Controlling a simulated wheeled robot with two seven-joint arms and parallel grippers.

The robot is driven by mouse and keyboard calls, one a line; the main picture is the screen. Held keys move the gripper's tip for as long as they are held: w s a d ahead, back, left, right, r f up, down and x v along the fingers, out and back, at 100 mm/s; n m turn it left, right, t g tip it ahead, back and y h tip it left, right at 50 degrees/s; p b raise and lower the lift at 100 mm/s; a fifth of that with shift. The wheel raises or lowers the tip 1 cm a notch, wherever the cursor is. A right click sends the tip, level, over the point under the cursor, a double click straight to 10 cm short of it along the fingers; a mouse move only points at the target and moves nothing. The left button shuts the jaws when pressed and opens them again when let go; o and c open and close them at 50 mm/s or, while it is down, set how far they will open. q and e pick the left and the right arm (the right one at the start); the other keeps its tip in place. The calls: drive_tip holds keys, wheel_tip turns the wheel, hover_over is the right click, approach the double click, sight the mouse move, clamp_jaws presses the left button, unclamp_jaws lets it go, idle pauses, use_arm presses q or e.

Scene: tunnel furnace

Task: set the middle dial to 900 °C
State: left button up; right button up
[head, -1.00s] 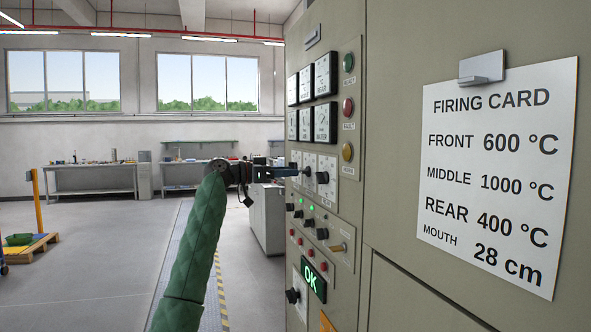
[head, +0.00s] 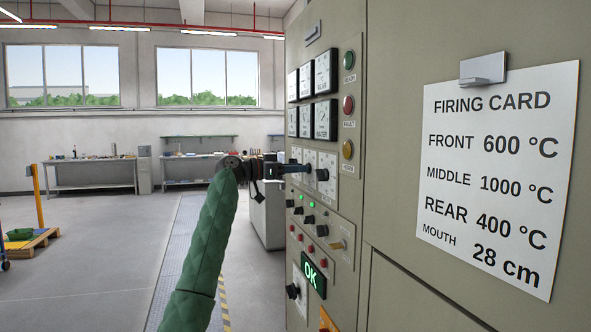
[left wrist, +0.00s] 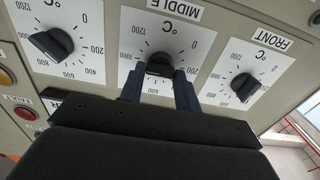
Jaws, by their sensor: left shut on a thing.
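The middle dial (left wrist: 160,64), a black knob on a white plate marked MIDDLE, shows upside down in the left wrist view with a scale up to 1200 °C. My left gripper (left wrist: 158,84) is shut on this knob, one blue-grey finger on each side. The fingers partly cover the scale, and I cannot read the pointer's exact value. In the head view my left gripper (head: 303,168) reaches the dial row from the left and hides the middle knob. The firing card (head: 496,180) reads MIDDLE 1000 °C. My right gripper is not in view.
The front dial (left wrist: 244,87) and rear dial (left wrist: 52,43) sit close on either side of the middle one. Gauges (head: 325,73) are above, and small knobs and a green OK display (head: 313,281) below. Open floor (head: 90,270) lies to the left.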

use_arm(q)
drive_tip(key=shift+n, duration=2.2)
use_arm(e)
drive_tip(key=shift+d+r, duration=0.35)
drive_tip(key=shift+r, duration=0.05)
use_arm(q)
drive_tip(key=shift+r, duration=0.1)
drive_tip(key=o, duration=1)
drive_tip(key=shift+w+a, duration=0.1)
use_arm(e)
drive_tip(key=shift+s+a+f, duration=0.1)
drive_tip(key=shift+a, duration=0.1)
use_arm(q)
drive_tip(key=shift+b+v, duration=1)
drive_tip(key=shift+v, duration=2.9)
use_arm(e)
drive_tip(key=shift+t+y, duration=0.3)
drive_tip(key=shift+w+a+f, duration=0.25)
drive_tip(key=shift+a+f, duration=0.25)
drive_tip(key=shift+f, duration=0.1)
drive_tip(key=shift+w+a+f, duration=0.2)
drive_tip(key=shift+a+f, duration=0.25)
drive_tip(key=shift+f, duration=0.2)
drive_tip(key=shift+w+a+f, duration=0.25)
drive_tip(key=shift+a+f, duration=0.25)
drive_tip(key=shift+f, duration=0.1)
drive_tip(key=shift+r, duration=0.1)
